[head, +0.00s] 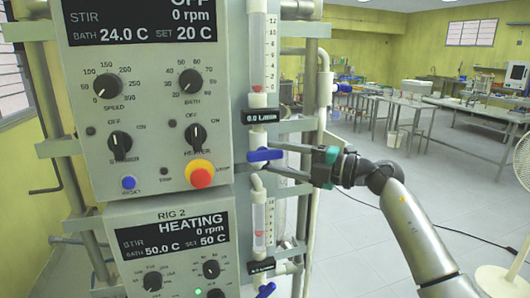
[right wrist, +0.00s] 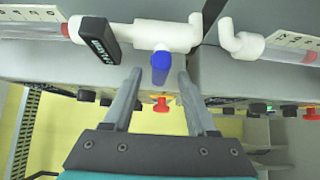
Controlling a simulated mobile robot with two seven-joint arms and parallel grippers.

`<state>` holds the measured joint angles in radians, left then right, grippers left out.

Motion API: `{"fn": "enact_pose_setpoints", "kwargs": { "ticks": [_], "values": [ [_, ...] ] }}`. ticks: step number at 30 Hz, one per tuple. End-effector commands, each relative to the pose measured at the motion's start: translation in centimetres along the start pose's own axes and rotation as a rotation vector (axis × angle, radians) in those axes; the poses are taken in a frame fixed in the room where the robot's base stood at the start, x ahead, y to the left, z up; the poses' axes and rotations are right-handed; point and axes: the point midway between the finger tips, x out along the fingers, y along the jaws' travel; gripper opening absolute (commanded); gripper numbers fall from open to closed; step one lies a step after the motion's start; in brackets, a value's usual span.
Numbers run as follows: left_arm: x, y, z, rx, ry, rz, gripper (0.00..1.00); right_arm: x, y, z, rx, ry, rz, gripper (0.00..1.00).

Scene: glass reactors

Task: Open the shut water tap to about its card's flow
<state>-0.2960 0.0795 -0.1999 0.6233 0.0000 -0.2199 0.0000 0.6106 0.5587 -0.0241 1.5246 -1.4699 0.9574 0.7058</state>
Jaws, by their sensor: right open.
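A blue tap handle (head: 265,155) sits on the upper rig's water line, lying level across the pipe. Above it a small black readout (head: 262,116) shows 0.0, and a scaled flow tube (head: 258,55) has a red float low in it. My right gripper (head: 277,160) is open and reaches in from the right at the handle. In the right wrist view the blue handle (right wrist: 160,67) lies just ahead of and between the open fingertips (right wrist: 160,76), with gaps at both sides. I cannot make out a flow card. My left gripper is out of view.
The upper control panel (head: 150,110) has knobs and a red-yellow stop button (head: 201,174) left of the tap. Below stands the RIG 2 panel (head: 170,250) with its own flow tube and a blue tap (head: 262,266). Grey pipes and clamps are close by. Open floor lies to the right.

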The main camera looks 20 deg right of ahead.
Motion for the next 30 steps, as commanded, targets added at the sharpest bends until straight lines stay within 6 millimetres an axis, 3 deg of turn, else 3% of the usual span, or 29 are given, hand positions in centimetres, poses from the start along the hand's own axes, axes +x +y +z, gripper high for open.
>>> {"fn": "enact_pose_setpoints", "kwargs": {
  "ticks": [7, 18, 30],
  "values": [
    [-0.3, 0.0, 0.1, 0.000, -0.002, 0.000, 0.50, 3.2, 0.0, 0.0, 0.001, 0.000, 0.001, 0.57],
    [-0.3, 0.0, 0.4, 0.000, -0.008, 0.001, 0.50, 3.7, 0.0, 0.0, -0.001, -0.001, 0.000, 0.57],
    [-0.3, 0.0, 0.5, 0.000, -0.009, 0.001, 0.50, 3.7, -0.1, 0.0, 0.000, 0.000, -0.001, 0.14]
  ]
}}
